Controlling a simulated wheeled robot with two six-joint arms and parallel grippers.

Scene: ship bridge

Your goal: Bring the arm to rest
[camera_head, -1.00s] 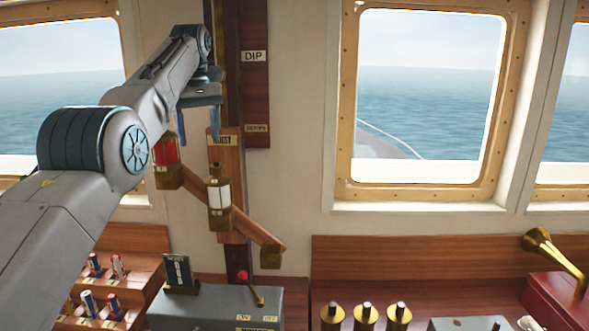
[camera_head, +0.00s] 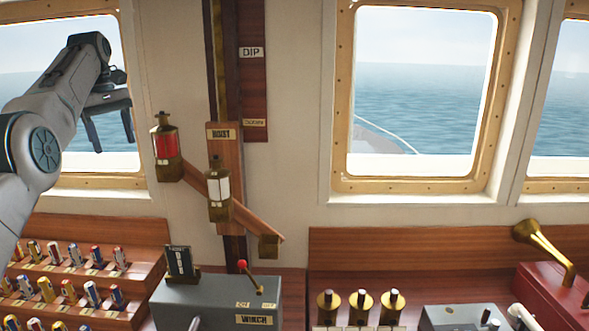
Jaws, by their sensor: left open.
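My left arm (camera_head: 60,95) comes in from the left edge and reaches up in front of the left window. Its gripper (camera_head: 114,146) hangs with the fingers pointing down and spread apart, with nothing between them. It is left of the red lantern (camera_head: 167,145) and apart from it. The red lantern and a white lantern (camera_head: 218,190) sit on a slanted wooden arm fixed to the mast board (camera_head: 226,140). My right gripper is not in view.
A grey winch box (camera_head: 215,305) with a red-knobbed lever (camera_head: 250,274) stands below the lanterns. A wooden rack (camera_head: 70,265) of several coloured rolls is at lower left. Brass-based pegs (camera_head: 362,305) and a brass horn (camera_head: 545,245) are at right.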

